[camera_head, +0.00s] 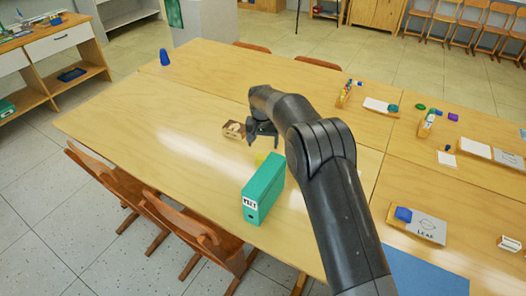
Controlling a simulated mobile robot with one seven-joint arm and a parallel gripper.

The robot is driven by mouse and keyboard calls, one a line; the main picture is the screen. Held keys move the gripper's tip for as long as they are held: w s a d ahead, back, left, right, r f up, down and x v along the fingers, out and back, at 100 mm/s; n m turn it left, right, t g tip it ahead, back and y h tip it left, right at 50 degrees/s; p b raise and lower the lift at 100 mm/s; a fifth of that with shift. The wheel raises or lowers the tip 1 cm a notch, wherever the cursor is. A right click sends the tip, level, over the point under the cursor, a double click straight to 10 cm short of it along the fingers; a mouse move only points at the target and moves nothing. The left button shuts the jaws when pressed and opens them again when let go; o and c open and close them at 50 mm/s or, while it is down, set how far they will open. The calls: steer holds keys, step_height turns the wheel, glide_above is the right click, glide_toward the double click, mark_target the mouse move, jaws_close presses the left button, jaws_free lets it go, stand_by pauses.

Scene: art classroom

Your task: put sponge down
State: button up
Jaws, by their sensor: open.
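My gripper (262,139) is open, low over the middle of the large wooden table (130,120). A small yellow patch (260,159), which looks like the sponge, shows on the table just below the gripper, apart from the fingers as far as I can see. It is partly hidden behind a teal binder (263,190), so its full shape cannot be told. My arm covers the area to the right of it.
A small brown box (234,130) lies just left of the gripper. The teal binder stands upright close in front. A blue cup (164,57) stands at the far left corner. The table's left half is clear. Chairs (200,230) line the near edge.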

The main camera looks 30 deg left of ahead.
step_height(320, 180, up, 3)
steer(key=shift+s+d+f, duration=0.1)
steer(key=shift+s, duration=0.05)
steer(key=w+d+r+m, duration=0.1)
steer(key=w+d+r, duration=0.1)
steer(key=d+r, duration=1.25)
steer(key=s+d+r+m+t, duration=0.1)
steer(key=s+d+r, duration=0.2)
steer(key=d+r, duration=0.35)
steer(key=s+d+r+t, duration=0.1)
steer(key=s+d+r, duration=0.2)
steer(key=d, duration=0.7)
steer(key=s+d+r+m+t, duration=0.1)
steer(key=s+d+r, duration=0.2)
steer(key=s+d, duration=0.95)
steer(key=s+d+f, duration=0.2)
steer(key=s+d, duration=0.3)
steer(key=s, duration=0.2)
steer(key=s+d+f+m+t, duration=0.1)
steer(key=s+d+f, duration=0.1)
steer(key=s+d, duration=0.3)
steer(key=shift+s+d+f+h, duration=0.2)
steer(key=shift+s+f+h, duration=0.15)
steer(key=shift+s, duration=0.9)
